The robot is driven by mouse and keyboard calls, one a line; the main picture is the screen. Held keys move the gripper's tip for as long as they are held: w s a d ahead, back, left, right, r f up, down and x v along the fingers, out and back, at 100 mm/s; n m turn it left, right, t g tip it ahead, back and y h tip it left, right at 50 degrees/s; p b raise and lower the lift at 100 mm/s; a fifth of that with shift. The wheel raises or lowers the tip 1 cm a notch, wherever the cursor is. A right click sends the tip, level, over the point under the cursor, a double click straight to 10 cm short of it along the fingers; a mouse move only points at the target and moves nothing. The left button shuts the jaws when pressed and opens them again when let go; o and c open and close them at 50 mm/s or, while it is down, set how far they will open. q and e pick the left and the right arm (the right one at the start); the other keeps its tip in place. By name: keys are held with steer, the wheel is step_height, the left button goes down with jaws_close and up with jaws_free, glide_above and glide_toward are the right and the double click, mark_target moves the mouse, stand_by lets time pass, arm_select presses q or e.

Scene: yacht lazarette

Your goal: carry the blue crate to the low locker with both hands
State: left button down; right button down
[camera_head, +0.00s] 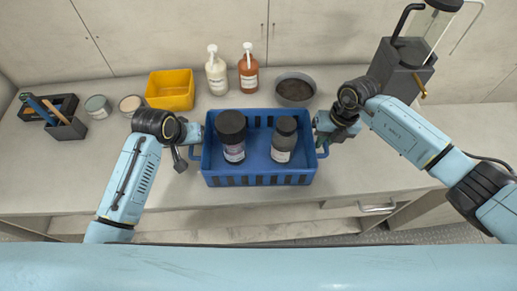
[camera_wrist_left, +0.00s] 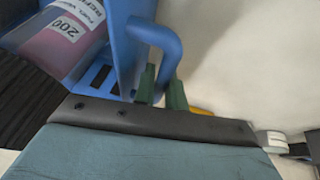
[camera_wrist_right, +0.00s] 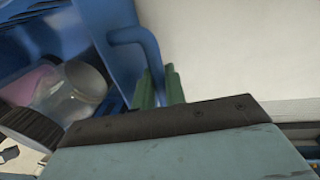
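The blue crate (camera_head: 262,180) is on or just above the pale counter, between my two arms; I cannot tell whether its base touches. Two dark-lidded jars stand in it, a larger one (camera_head: 232,148) on the left and a smaller one (camera_head: 284,150) on the right. My left gripper (camera_head: 189,156) is at the crate's left handle; in the left wrist view its green fingers (camera_wrist_left: 162,88) close around the blue handle bar (camera_wrist_left: 168,45). My right gripper (camera_head: 322,137) is at the right handle; in the right wrist view its fingers (camera_wrist_right: 160,88) close around that bar (camera_wrist_right: 150,55).
Behind the crate stand a yellow bin (camera_head: 171,104), a white pump bottle (camera_head: 216,76), an orange pump bottle (camera_head: 248,76) and a dark bowl (camera_head: 295,91). Tins and a tool caddy (camera_head: 66,128) are left, a grey container (camera_head: 402,68) right. Below the counter front is an open shelf (camera_head: 250,221).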

arm_select(q)
steer(key=shift+w+r, duration=0.1)
arm_select(e)
steer(key=shift+w+r, duration=0.1)
steer(key=shift+r, duration=0.05)
